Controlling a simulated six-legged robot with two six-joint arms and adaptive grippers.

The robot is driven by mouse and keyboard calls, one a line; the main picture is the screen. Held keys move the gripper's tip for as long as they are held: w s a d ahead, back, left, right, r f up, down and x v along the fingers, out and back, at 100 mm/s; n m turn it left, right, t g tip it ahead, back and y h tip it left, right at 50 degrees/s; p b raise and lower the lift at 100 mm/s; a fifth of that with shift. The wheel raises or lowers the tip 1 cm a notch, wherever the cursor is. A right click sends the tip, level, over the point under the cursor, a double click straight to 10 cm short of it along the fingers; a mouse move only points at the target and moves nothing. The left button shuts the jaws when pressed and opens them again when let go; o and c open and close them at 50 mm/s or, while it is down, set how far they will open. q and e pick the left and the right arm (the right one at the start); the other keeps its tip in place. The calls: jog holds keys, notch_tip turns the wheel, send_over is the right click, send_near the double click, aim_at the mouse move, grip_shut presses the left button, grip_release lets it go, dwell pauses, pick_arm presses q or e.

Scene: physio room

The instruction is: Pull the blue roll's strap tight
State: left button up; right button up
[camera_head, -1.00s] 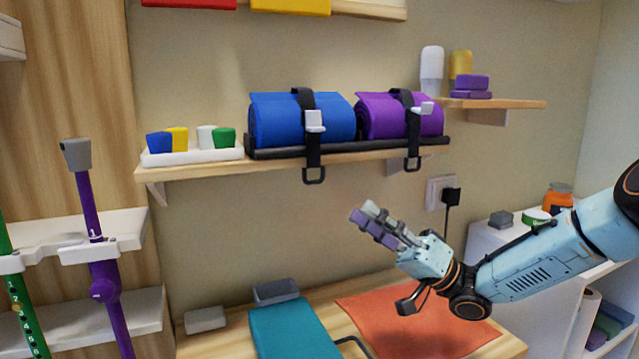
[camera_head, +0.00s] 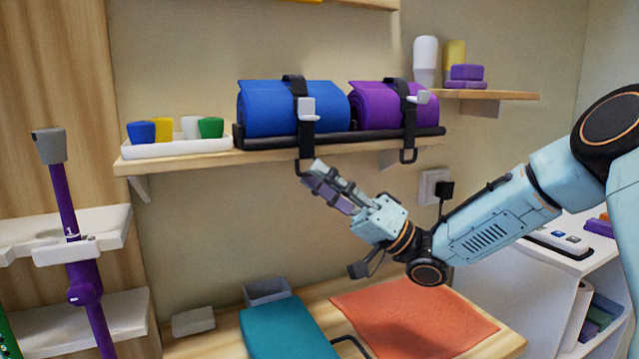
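The blue roll (camera_head: 275,108) lies on a black tray (camera_head: 385,136) on the wall shelf. A black strap (camera_head: 307,140) goes over it through a light grey buckle (camera_head: 307,108), and its tail hangs past the shelf edge. The tail ends in a pull loop, now partly hidden by my fingertips. My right gripper (camera_head: 314,178) is just below the shelf, its fingertips at the loop. I cannot tell whether they touch it or how far the fingers are apart. My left gripper is not in view.
A purple roll (camera_head: 377,108) with its own hanging strap (camera_head: 408,140) lies to the right on the same shelf. A white tray of small coloured cups (camera_head: 178,147) stands to the left. A teal mat (camera_head: 290,328) and an orange mat (camera_head: 415,315) lie on the table below.

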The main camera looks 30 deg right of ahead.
jog(key=shift+w+a+r, duration=0.1)
jog(key=shift+w+a, duration=0.25)
jog(key=shift+a, duration=0.15)
jog(key=shift+s+d, duration=0.1)
jog(key=shift+d, duration=0.15)
jog(key=shift+c, duration=1.4)
jog(key=shift+a, duration=0.1)
grip_shut()
